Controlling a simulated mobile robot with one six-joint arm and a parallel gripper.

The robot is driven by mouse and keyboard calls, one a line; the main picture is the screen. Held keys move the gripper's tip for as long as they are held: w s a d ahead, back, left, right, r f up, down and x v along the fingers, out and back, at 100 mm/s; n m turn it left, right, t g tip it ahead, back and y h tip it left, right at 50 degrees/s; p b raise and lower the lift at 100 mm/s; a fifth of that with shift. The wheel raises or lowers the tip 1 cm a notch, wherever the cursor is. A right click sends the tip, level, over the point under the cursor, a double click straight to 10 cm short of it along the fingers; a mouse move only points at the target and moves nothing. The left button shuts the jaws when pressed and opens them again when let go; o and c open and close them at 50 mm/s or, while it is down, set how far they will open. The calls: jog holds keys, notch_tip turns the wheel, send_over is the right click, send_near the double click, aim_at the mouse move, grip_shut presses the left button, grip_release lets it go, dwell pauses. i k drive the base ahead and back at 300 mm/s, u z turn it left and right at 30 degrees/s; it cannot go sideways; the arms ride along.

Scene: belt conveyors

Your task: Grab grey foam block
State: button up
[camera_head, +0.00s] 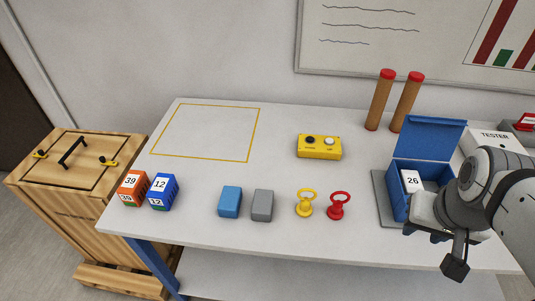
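The grey foam block (262,205) lies on the white table near its front edge, just right of a blue block (230,201) with a small gap between them. My gripper (454,255) is at the right, in front of the open blue box, well to the right of the grey block and apart from it. Its fingers are small and partly hidden in this view, so I cannot tell whether they are open or shut.
Yellow (305,204) and red (339,206) ring-topped pieces stand right of the grey block. Numbered orange (132,188) and blue (162,191) cubes stand left. The blue box (400,206) holds a white cube marked 26. The table is clear behind the grey block.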

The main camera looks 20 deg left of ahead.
aim_at(263, 200)
jog(key=z, duration=1)
jog(key=k, duration=1.15)
jog(key=u, duration=1.55)
jog(key=i, duration=0.35)
jog(key=z, duration=0.1)
